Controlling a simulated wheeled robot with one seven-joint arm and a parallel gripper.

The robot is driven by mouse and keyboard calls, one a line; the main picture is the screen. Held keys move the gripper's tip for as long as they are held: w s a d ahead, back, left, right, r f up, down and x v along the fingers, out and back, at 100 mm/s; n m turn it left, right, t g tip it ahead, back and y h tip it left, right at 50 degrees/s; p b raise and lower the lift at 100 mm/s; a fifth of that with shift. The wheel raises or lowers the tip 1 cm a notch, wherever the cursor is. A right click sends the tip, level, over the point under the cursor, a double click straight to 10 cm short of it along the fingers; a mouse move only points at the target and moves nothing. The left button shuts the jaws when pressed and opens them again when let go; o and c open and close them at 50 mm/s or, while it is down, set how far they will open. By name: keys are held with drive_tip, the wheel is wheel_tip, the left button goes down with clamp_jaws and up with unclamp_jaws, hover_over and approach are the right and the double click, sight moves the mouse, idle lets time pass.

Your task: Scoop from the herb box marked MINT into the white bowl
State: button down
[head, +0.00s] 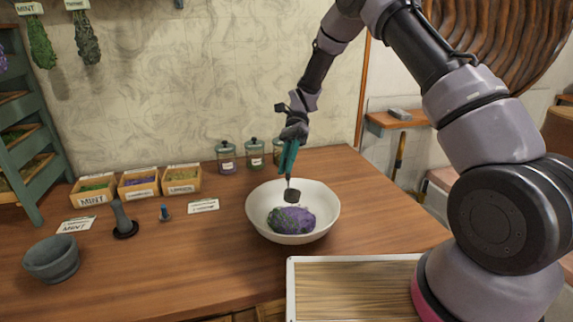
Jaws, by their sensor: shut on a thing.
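The herb box marked MINT (91,200) stands at the left of a row of three small wooden boxes and holds green leaves. The white bowl (256,218) sits on the table to the right, with a purple heap (292,220) and some green inside it. My gripper (287,172) has teal fingers pointing down above the bowl. It is shut on a thin-handled scoop (292,196), whose dark cup hangs over the heap inside the bowl's outline. I cannot tell whether the cup touches the heap or holds anything.
Two more boxes, one with purple contents (138,190) and one labelled box (181,187), stand beside MINT. Glass jars (227,160) stand behind the bowl. A framed board (350,285) is in front.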

idle(0.4)
drive_tip(key=shift+r, duration=0.55)
drive_tip(key=shift+a+r+t+h, duration=0.1)
drive_tip(key=shift+r+t+h, duration=0.25)
drive_tip(key=shift+t, duration=0.75)
drive_tip(key=t, duration=0.2)
drive_tip(key=r+t+h, duration=0.1)
drive_tip(key=t, duration=0.2)
drive_tip(key=shift+s, duration=0.15)
drive_tip(key=t, duration=0.4)
drive_tip(key=shift+r+n+h, duration=0.15)
drive_tip(key=shift+n+h, duration=0.15)
drive_tip(key=shift+h, duration=0.05)
drive_tip(key=shift+t, duration=0.6)
